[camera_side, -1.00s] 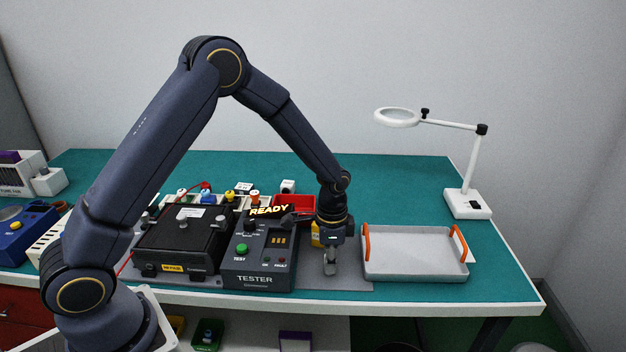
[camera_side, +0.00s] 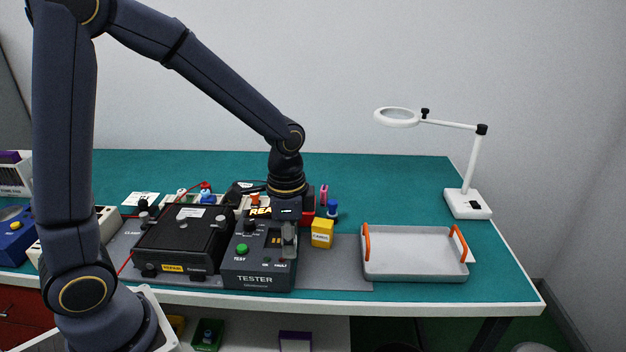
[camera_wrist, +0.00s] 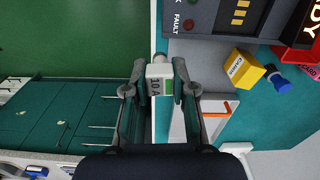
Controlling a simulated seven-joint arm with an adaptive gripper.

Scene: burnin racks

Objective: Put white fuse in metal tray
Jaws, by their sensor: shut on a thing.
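The white fuse (camera_wrist: 158,72), marked "10 A" with a green patch, is between the fingertips of my gripper (camera_wrist: 160,84) in the wrist view. The fingers press on it from both sides. In the side view my gripper (camera_side: 289,242) is in front of the right part of the tester, pointing down; the fuse cannot be made out clearly there. The metal tray (camera_side: 415,265), grey with orange handles, lies on the bench to the right, apart from my gripper. It looks empty. Part of the tray (camera_wrist: 215,104) shows behind my right finger in the wrist view.
The tester (camera_side: 255,281) and a black clamp box (camera_side: 180,245) stand left of the tray. A yellow block (camera_side: 322,234) and a blue knobbed piece (camera_side: 333,209) stand between tester and tray. A magnifier lamp (camera_side: 466,204) stands behind the tray.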

